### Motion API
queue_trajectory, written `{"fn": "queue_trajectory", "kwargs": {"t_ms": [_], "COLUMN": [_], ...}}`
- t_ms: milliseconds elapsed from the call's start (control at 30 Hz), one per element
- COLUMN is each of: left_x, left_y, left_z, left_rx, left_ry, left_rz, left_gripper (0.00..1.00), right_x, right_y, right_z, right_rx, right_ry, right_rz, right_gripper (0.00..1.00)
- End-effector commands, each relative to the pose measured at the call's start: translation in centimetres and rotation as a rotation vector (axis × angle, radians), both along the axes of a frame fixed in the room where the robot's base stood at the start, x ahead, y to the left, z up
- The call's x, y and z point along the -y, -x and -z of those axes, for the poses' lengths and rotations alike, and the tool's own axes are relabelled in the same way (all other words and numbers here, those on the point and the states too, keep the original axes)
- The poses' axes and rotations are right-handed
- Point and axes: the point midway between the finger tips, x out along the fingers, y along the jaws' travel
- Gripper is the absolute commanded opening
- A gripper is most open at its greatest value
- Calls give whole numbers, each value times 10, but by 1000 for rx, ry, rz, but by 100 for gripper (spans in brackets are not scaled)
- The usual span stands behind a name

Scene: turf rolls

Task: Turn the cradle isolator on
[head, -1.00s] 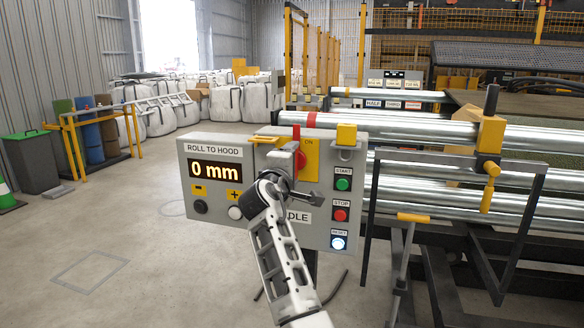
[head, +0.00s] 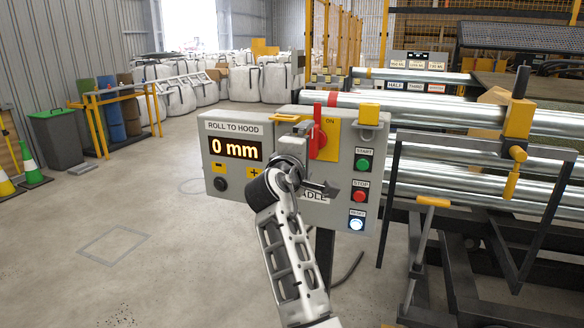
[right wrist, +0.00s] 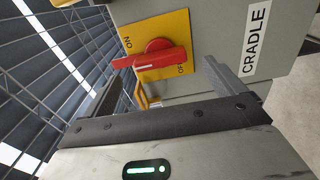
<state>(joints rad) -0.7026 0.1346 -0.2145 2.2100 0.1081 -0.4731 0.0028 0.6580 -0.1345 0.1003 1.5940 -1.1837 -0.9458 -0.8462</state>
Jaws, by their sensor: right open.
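The cradle isolator (head: 318,141) is a red rotary handle on a yellow plate on the grey control box (head: 296,205). Its handle stands upright, the long end up beside the ON mark. In the right wrist view, the isolator handle (right wrist: 155,60) lies just past the fingertips, its long end on the ON side; the OFF mark is partly covered. My right gripper (head: 314,162) is open and empty in front of the box, just below the handle. In its wrist view, the two fingers (right wrist: 163,75) are spread, with no clear contact. The CRADLE label is partly hidden by the gripper. My left gripper is out of view.
The box also carries a "0 mm" display (head: 236,149), a green START button (head: 363,164), a red STOP button (head: 359,196) and a lit RESET button (head: 357,224). Steel rollers (head: 450,115) and a dark frame stand close on the right. The floor at left is open.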

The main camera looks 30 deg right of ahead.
Motion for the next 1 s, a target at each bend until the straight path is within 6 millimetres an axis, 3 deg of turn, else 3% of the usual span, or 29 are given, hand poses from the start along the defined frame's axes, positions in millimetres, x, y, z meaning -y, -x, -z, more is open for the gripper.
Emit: {"fn": "queue_trajectory", "kwargs": {"t_ms": [200, 433, 600, 1000], "left_x": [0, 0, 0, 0], "left_y": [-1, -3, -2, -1], "left_z": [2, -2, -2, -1], "left_rx": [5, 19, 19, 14], "left_ry": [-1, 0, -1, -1], "left_rz": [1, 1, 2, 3], "left_gripper": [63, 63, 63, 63], "right_x": [-42, -73, -82, -83], "right_y": [36, 62, 70, 71], "right_z": [2, 1, 0, 0], "right_rx": [0, -1, 0, 0], "right_ry": [-4, -2, -1, 0], "right_rz": [-2, -1, 0, 1], "right_gripper": [95, 95, 95, 95]}}
